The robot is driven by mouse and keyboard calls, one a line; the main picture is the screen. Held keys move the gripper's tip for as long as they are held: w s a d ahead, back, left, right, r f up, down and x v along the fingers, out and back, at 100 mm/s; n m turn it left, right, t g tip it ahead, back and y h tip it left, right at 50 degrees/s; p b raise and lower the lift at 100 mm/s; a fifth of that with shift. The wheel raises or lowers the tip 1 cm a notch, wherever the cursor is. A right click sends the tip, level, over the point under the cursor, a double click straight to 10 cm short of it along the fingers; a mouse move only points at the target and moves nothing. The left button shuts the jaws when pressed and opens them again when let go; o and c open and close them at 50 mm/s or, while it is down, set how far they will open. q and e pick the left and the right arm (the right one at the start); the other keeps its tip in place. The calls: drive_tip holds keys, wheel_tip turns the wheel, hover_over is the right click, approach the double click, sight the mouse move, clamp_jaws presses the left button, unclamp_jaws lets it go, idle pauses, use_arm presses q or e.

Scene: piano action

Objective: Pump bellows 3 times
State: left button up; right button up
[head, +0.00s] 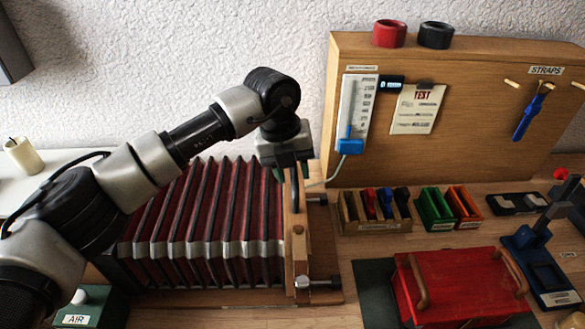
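The bellows (205,215) lies on the bench at the left centre, with dark red pleats, black ribs and pale metal corner bands. Its pleats are spread apart. A wooden end board (299,255) with metal screws stands upright at its right end. My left arm reaches over the bellows from the left. My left gripper (293,190) points down at the top of the end board, with dark fingers at or against it. The gripper's body hides part of the board's top, and I cannot tell whether the fingers are closed on it. My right gripper is not in view.
A wooden panel (470,130) with a gauge (356,105) stands behind. Small parts bins (375,226), a red box (460,285) with wooden handles, and a blue stand (540,265) fill the right. A green box labelled AIR (80,318) sits at the lower left.

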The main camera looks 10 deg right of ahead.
use_arm(q)
drive_tip(key=shift+w+a+r, duration=0.1)
drive_tip(key=shift+a+r, duration=0.05)
drive_tip(key=shift+r, duration=0.35)
wheel_tip(320, 180, up, 10)
drive_tip(key=a+b, duration=0.1)
drive_tip(key=b, duration=0.1)
drive_tip(key=shift+a+f, duration=0.2)
drive_tip(key=shift+a, duration=0.2)
drive_tip(key=shift+w, duration=0.1)
